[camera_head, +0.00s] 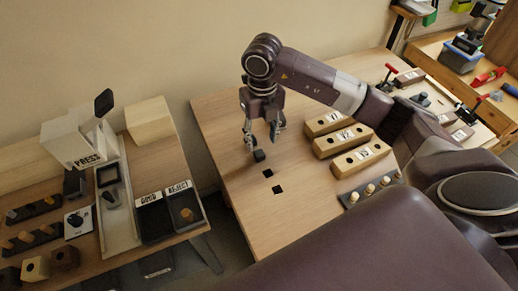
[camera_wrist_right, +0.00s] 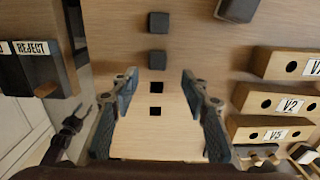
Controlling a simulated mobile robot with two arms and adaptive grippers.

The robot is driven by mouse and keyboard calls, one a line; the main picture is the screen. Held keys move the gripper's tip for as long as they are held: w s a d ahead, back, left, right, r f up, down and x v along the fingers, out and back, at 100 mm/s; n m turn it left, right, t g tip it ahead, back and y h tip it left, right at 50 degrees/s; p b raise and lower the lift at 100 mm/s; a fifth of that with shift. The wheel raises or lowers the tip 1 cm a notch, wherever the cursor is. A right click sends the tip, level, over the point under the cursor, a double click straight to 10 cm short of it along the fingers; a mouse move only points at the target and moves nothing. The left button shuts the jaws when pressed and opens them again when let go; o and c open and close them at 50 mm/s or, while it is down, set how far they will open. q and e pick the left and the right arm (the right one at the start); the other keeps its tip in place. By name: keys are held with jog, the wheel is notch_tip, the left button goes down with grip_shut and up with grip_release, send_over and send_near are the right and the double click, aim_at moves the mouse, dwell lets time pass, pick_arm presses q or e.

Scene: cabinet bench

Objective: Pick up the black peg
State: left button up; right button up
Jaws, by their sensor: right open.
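My right gripper (camera_head: 262,138) hangs pointing down over the wooden bench, open with nothing between its fingers. Below its fingertips in the head view, a small black peg (camera_head: 259,155) stands on the bench. The right wrist view shows the open fingers (camera_wrist_right: 160,78) and two dark square tops in line, a nearer one (camera_wrist_right: 157,60) and a farther one (camera_wrist_right: 159,22). I cannot tell which of them is the peg in the head view. My left gripper is not in view.
Two black square holes (camera_head: 272,181) lie beside the peg. Labelled wooden blocks with holes (camera_head: 327,123) stand to the right. A larger dark block (camera_wrist_right: 237,8) shows at the wrist view's top edge. A separate bench with GOOD and REJECT trays (camera_head: 168,212) is at left, across a gap.

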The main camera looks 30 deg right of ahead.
aim_at(259, 153)
jog(key=shift+s+f, duration=0.1)
jog(key=shift+f, duration=0.45)
jog(key=shift+a+f+p, duration=0.15)
jog(key=shift+f+p, duration=0.2)
jog(key=shift+p, duration=0.05)
jog(key=f, duration=0.1)
jog(key=f+p, duration=0.1)
jog(key=f, duration=0.2)
jog(key=shift+w+a+f+p, duration=0.1)
jog(key=shift+w+f+p, duration=0.15)
jog(key=shift+w+p, duration=0.15)
jog(key=shift+f, duration=0.1)
jog(key=c, duration=0.5)
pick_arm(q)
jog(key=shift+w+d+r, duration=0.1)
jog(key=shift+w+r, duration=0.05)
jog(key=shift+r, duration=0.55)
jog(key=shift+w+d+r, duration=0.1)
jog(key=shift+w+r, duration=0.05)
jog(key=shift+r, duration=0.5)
pick_arm(e)
grip_shut()
